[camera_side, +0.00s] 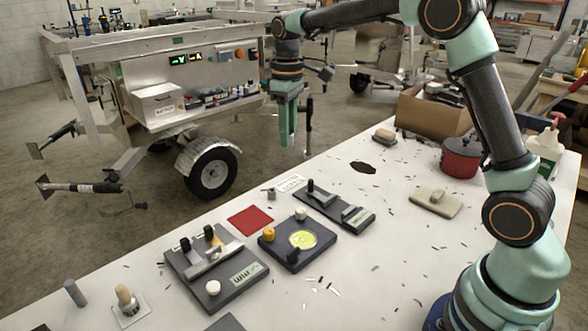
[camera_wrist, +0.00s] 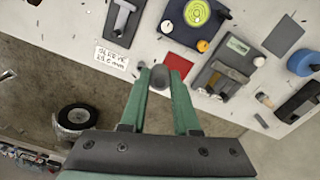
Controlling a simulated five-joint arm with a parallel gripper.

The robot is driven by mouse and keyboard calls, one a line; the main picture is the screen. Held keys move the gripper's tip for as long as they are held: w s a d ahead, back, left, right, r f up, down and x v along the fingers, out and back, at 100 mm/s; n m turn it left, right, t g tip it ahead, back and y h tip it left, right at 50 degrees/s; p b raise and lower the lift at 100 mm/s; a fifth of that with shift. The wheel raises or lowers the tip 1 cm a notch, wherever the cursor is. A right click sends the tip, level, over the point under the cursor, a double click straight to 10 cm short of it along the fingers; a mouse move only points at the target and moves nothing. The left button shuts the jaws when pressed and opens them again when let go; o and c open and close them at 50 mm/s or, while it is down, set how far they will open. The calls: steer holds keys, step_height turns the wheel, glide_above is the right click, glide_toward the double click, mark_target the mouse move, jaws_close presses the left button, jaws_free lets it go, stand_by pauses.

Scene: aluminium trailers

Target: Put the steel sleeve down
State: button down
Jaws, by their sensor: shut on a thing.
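My gripper (camera_side: 288,138) hangs high in the air past the table's far edge, fingers pointing down. In the wrist view, its fingertips (camera_wrist: 161,72) are shut on a short grey sleeve (camera_wrist: 160,79). The sleeve shows a round, darker open end between the tips. In the side view, the fingers largely hide the sleeve. A white card (camera_wrist: 110,57) reading SLEEVE and what looks like a size in mm lies at the table edge; it also shows in the side view (camera_side: 290,183). A small grey piece (camera_side: 269,194) sits between that card and the red square (camera_side: 250,220).
A black plate with a yellow-green disc (camera_side: 302,240), a dark fixture with knobs (camera_side: 212,268) and a dark tool block (camera_side: 334,207) stand nearby. Dark shavings are scattered about. A red pot (camera_side: 460,158) and a cardboard box (camera_side: 430,113) stand farther right.

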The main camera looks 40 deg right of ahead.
steer(key=w+a+n, duration=0.3)
steer(key=a, duration=0.5)
glide_above(258, 225)
step_height(258, 225, down, 16)
steer(key=shift+r, duration=0.1)
steer(key=shift+f, duration=2.45)
steer(key=c, duration=0.7)
jaws_free()
steer(key=shift+f, duration=0.1)
steer(key=shift+o, duration=0.2)
